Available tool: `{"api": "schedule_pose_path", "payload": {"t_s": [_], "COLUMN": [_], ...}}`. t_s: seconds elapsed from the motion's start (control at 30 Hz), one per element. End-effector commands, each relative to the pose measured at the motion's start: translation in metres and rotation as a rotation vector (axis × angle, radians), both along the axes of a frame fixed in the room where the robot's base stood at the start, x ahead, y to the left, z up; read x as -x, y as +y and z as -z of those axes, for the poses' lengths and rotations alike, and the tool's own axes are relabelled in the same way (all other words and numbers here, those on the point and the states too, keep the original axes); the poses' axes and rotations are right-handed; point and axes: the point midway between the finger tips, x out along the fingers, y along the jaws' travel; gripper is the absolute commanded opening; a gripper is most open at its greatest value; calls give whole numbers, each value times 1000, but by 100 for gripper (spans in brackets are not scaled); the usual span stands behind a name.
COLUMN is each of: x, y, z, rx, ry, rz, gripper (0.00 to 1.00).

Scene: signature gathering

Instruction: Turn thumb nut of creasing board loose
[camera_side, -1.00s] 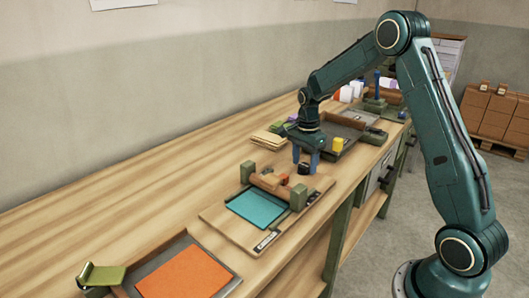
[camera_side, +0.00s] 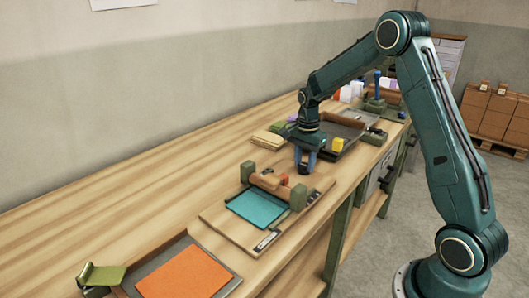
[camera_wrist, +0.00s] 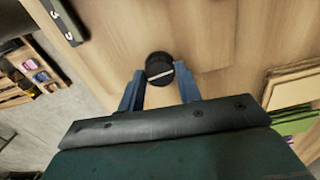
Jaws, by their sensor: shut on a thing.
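The creasing board (camera_side: 219,214) lies on the bench in the side view, with a teal sheet (camera_side: 257,208) on it and a wooden bar between green blocks. My gripper (camera_side: 306,167) points down at the board's far end. In the wrist view the thumb nut (camera_wrist: 159,66) is a round black knob with a pale line across its top. The blue fingers of my gripper (camera_wrist: 159,88) stand on either side of it, shut on it.
An orange sheet (camera_side: 186,274) lies in a dark tray at the front, beside a green clamp-like piece (camera_side: 101,275). Behind my gripper are tan cards (camera_side: 268,140), a yellow block (camera_side: 337,144) and another tray. The bench's left side is clear.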

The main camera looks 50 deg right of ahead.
Motion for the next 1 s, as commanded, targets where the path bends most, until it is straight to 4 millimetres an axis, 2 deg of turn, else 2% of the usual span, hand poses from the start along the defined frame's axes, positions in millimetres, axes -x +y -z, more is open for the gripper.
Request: {"api": "schedule_pose_path", "payload": {"t_s": [0.27, 1.0], "x": [0, 0], "y": [0, 0], "z": [0, -1], "rx": [0, 0], "ry": [-1, -1], "rz": [-206, -907], "gripper": [11, 11]}}
